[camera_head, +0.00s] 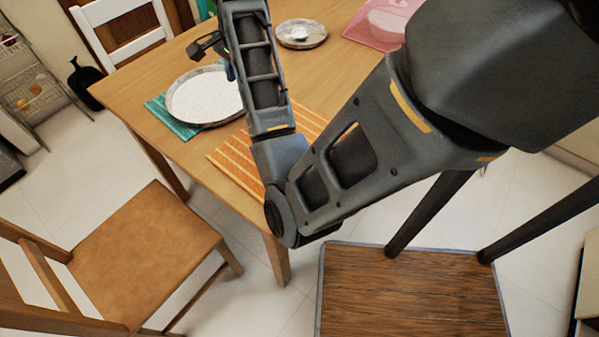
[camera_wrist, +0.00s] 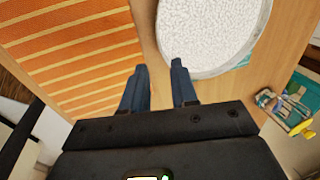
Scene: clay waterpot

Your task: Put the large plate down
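The large plate (camera_head: 203,97), white and speckled with a metallic rim, lies on a teal mat (camera_head: 160,108) near the table's left edge. In the wrist view the plate (camera_wrist: 212,30) fills the upper middle, cut off by the frame's top. My gripper (camera_wrist: 160,76) is open, its two dark blue fingers apart with bare table showing between them. The right fingertip overlaps the plate's near rim in the picture; I cannot tell whether it touches. The left finger is over the edge of the orange striped mat (camera_wrist: 70,45). In the head view my arm hides most of the gripper.
The wooden table (camera_head: 130,80) also holds a smaller metallic dish (camera_head: 300,43) and a pink see-through item (camera_head: 380,25). A brown chair (camera_head: 145,250) and a white chair (camera_head: 120,15) stand around it.

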